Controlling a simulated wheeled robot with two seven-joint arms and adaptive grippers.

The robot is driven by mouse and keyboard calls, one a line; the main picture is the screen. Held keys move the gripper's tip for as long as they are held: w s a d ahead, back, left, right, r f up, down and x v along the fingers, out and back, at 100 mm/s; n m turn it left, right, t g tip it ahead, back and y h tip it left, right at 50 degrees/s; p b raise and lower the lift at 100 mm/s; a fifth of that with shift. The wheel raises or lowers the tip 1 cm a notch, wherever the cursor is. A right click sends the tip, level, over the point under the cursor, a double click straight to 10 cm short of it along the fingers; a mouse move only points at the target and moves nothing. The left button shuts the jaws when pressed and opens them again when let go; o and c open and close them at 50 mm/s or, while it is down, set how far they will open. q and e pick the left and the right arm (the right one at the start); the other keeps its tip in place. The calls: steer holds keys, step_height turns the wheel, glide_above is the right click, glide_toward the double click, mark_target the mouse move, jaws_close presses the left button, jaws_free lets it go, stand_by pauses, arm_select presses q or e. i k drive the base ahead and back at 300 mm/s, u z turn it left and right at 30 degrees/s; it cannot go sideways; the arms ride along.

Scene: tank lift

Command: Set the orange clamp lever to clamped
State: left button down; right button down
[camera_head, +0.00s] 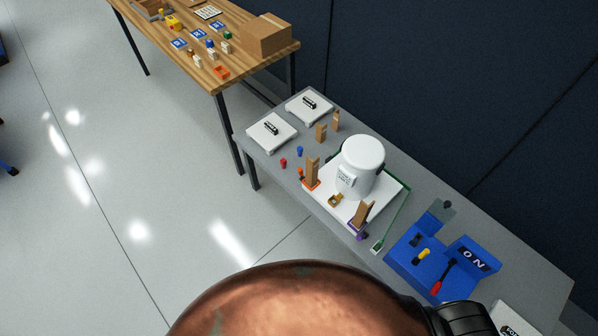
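An orange-marked fixture (311,185) with an upright brown post stands at the left edge of a white plate (345,209). A small orange part shows beside the post; I cannot tell which position its lever is in. A white cylindrical tank (363,158) with a printed label stands on the plate. A matching purple-marked fixture (361,236) with a tilted brown post is at the plate's front right. Neither gripper's fingertips show. A black part at the bottom right looks like mine, but I cannot tell which part it is.
A large copper-coloured rounded object (300,300) fills the bottom foreground. A blue panel (421,262) with a red-ended lever and an "ON" sign stands right on the grey table (530,268). White boxes, pegs and posts are at its far left. A wooden table (185,60) stands behind.

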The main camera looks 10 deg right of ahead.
mark_target(300, 170)
steer(key=u, duration=1.15)
steer(key=i, duration=0.7)
steer(key=z, duration=2.4)
